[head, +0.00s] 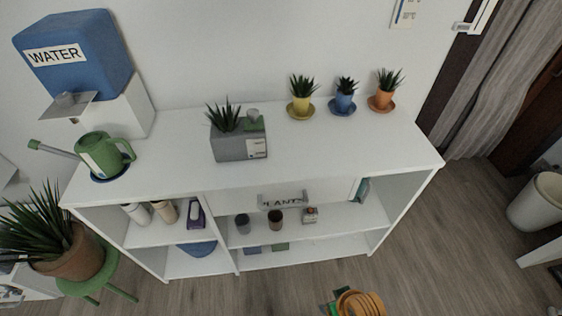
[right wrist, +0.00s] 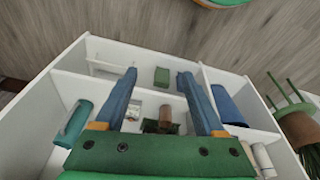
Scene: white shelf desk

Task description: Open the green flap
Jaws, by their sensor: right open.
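A grey planter box (head: 238,146) with a spiky plant stands on the white shelf desk's top. A small green piece (head: 255,125) at its right end is the likeliest green flap, but I cannot tell for sure or see whether it is open. In the right wrist view, my right gripper (right wrist: 158,82) is open, its two blue fingers apart with nothing between them that I can see held. It points toward the shelf compartments, and the planter is out of that view. My left gripper is not in view.
Small pots (head: 302,107) stand along the back. A green watering can (head: 104,155) and blue water tank (head: 75,52) are at left. Shelves below hold cups (head: 275,219) and a PLANTS sign (head: 282,200). The desktop's front right (head: 345,150) is clear.

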